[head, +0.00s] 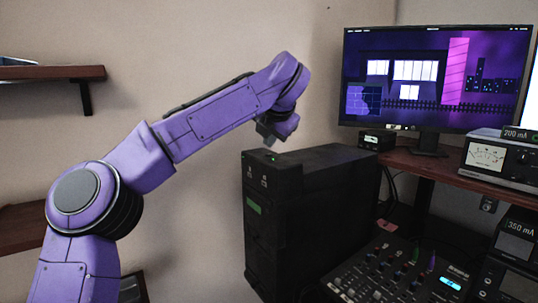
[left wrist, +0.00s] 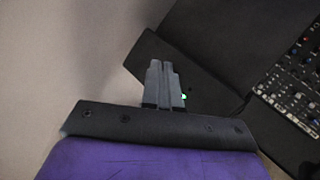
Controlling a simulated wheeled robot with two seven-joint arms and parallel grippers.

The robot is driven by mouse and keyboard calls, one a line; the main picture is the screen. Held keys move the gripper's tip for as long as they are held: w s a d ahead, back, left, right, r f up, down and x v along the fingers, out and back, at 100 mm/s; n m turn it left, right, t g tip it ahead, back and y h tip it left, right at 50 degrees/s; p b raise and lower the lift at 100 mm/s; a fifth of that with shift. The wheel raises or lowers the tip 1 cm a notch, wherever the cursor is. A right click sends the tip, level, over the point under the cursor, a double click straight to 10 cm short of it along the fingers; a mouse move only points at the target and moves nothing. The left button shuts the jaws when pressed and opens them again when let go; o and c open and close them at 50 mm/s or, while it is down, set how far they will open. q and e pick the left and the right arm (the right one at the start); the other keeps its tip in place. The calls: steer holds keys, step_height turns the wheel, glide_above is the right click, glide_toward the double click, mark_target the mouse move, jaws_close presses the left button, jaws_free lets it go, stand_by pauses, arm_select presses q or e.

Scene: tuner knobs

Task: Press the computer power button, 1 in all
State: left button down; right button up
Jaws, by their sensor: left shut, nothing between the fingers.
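The black computer tower (head: 306,205) stands upright in the middle of the head view. A small green light shows on its top front edge, where the power button (head: 272,156) appears to be. My left gripper (head: 268,138) is just above that top front edge, pointing down. In the left wrist view my left gripper (left wrist: 164,70) is shut and empty, with its fingers over the edge of the tower (left wrist: 205,85). The green-lit button (left wrist: 183,96) shows just right of the fingers. I cannot tell whether the fingers touch the tower. My right gripper is not in view.
A monitor (head: 430,75) stands on a wooden desk (head: 425,163) behind and right of the tower. A mixer panel (head: 405,275) lies to the right, with metered devices (head: 497,158) beyond it. Wooden shelves (head: 50,73) are on the left wall.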

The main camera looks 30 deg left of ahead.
mark_target(270, 157)
arm_select(q)
steer(key=shift+f, duration=0.1)
stand_by(0.7)
steer(key=shift+f+b, duration=0.3)
steer(key=shift+f, duration=0.05)
steer(key=shift+f, duration=0.3)
stand_by(0.5)
steer(key=shift+r+p, duration=0.6)
steer(key=shift+r, duration=0.2)
step_height(270, 157, up, 5)
steer(key=p, duration=0.5)
